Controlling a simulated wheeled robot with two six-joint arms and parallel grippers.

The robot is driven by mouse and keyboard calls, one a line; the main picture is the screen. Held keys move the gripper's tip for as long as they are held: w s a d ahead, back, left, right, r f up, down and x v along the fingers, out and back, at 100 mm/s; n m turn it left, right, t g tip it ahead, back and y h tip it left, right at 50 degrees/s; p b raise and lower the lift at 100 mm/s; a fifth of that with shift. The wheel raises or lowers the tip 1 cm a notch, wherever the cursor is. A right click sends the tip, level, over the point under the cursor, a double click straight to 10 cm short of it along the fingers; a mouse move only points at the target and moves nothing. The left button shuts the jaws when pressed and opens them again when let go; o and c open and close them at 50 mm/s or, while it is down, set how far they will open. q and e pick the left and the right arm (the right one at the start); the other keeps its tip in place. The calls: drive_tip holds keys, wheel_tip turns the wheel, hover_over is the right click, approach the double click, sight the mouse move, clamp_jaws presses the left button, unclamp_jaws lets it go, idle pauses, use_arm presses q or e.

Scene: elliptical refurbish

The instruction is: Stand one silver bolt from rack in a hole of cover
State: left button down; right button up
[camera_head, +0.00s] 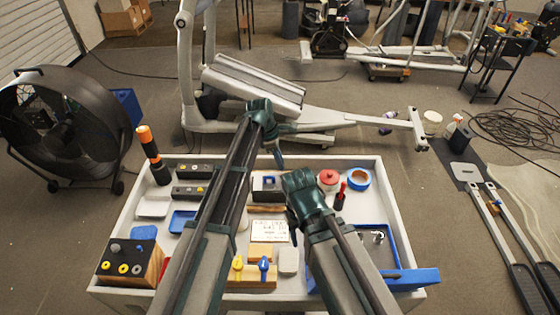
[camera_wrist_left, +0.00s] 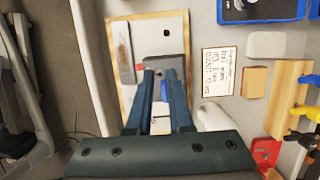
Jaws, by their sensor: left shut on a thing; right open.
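My left gripper (camera_head: 279,160) reaches over the back middle of the cart. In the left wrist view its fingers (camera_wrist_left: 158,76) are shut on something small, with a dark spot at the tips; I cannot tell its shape. The tips are over a grey block (camera_wrist_left: 181,68) on a pale, wood-edged board (camera_wrist_left: 150,38), perhaps the cover. A small dark hole shows in this board. Two dark blocks with silver and yellow tops (camera_head: 196,170) (camera_head: 190,193) stand at left, possibly the rack. My right gripper (camera_head: 292,205) is open beside the board, partly hidden by its arm.
A label card (camera_head: 270,231), yellow and blue levers on wood (camera_head: 250,281) and a blue tray (camera_head: 376,238) lie nearer. A red-lidded jar (camera_head: 328,178) and blue tape roll (camera_head: 359,179) stand back right. An orange-and-black flashlight (camera_head: 152,150) stands at left.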

use_arm(q)
drive_tip(key=shift+f+b, duration=2.5)
drive_tip(key=shift+f, duration=0.2)
drive_tip(key=shift+f+b, duration=0.7)
idle(0.4)
drive_tip(key=c, duration=0.7)
unclamp_jaws()
drive_tip(key=shift+c, duration=0.2)
drive_tip(key=shift+r, duration=0.1)
drive_tip(key=p+v, duration=1.3)
drive_tip(key=shift+r, duration=0.3)
drive_tip(key=shift+s, duration=0.1)
